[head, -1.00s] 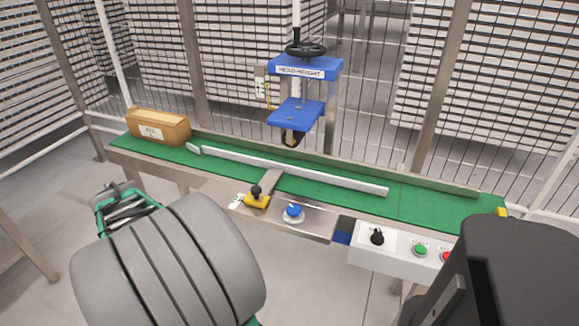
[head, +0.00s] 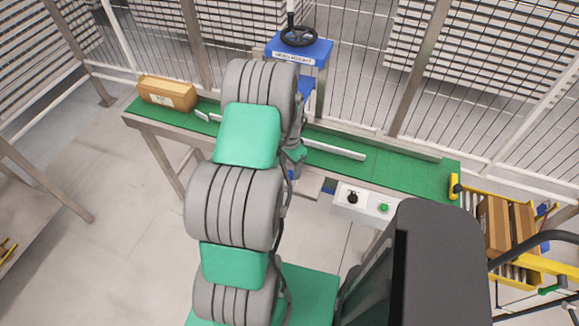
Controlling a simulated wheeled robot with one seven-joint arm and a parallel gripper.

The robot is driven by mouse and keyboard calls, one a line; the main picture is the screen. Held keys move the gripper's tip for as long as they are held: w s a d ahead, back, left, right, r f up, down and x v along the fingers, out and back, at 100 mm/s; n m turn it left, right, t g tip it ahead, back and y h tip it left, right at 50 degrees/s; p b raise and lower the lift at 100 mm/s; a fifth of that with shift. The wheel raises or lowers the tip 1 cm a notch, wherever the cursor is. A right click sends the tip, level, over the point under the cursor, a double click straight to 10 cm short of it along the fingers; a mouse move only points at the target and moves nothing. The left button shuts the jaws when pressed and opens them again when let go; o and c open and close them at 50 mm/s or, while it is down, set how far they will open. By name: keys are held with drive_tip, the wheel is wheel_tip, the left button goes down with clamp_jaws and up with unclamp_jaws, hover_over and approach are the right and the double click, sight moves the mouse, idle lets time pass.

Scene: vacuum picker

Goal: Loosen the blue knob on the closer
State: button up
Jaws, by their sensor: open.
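The closer is the blue head-height unit (head: 300,50) with a black handwheel, standing over the green conveyor belt (head: 400,177). My arm stretches forward across the middle of the head view and covers much of the closer. A small blue patch (head: 290,174) at the conveyor's front edge, beside my arm, looks like the blue knob, mostly hidden. A small green part of my gripper (head: 297,153) shows just above it. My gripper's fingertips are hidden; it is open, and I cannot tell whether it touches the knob.
A cardboard box (head: 167,93) sits on the belt's left end. A white guide rail (head: 335,150) runs along the belt. A control panel (head: 366,202) with a black selector and green button is right of my arm. Wire fencing stands behind.

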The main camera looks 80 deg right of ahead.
sight(289, 176)
drive_tip(key=shift+f, duration=1.3)
drive_tip(key=shift+c, duration=0.6)
clamp_jaws()
